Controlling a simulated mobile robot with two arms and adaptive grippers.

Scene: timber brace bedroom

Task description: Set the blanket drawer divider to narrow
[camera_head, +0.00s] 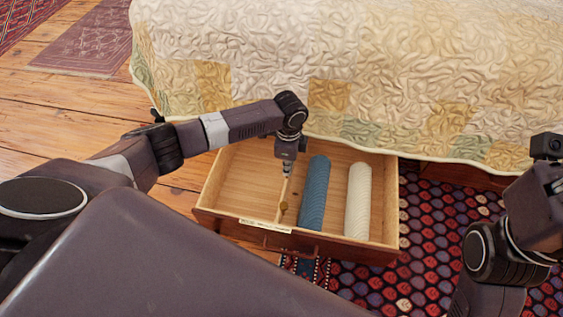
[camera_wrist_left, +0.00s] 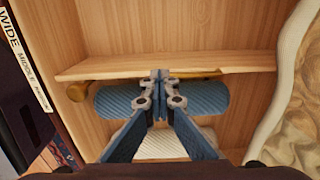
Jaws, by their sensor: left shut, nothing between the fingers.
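The open drawer (camera_head: 234,172) has a thin wooden divider (camera_wrist_left: 150,66) running front to back. A brass knob (camera_head: 283,208) is at the divider's front end; it also shows in the left wrist view (camera_wrist_left: 77,92). A label strip (camera_head: 265,226) on the drawer front reads wide, middle, narrow in the left wrist view (camera_wrist_left: 22,58). The knob lies towards the strip's narrow end; the exact mark is unclear. My left gripper (camera_head: 287,173) points down at the divider, shut and empty. Its tips (camera_wrist_left: 161,78) overlap the divider's edge; contact is unclear. My right gripper's fingers are out of view.
A blue roll (camera_head: 315,193) and a white roll (camera_head: 358,200) lie in the drawer right of the divider. The left compartment is empty. The quilted bed (camera_head: 370,70) overhangs the drawer's back. A patterned rug (camera_head: 450,225) lies at right.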

